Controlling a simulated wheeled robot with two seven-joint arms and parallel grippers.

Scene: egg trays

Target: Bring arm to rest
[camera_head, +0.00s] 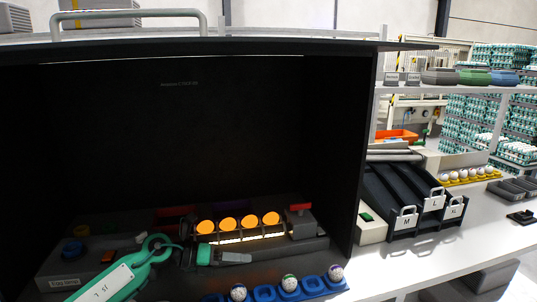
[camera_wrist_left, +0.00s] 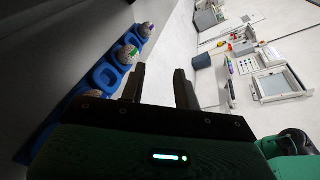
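My left arm, teal and grey, comes in from the lower left in the head view. Its gripper (camera_head: 243,258) is low inside the dark booth, in front of the lamp unit. In the left wrist view the two dark fingers of the left gripper (camera_wrist_left: 160,82) stand apart with nothing between them, so it is open and empty. My right gripper is in neither view.
A blue egg tray (camera_head: 264,294) holds spaced eggs below the gripper; it also shows in the wrist view (camera_wrist_left: 104,76). Several lit orange circles (camera_head: 228,223) glow behind. Dark sorting chutes (camera_head: 397,190) and a white counter (camera_head: 455,240) lie right.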

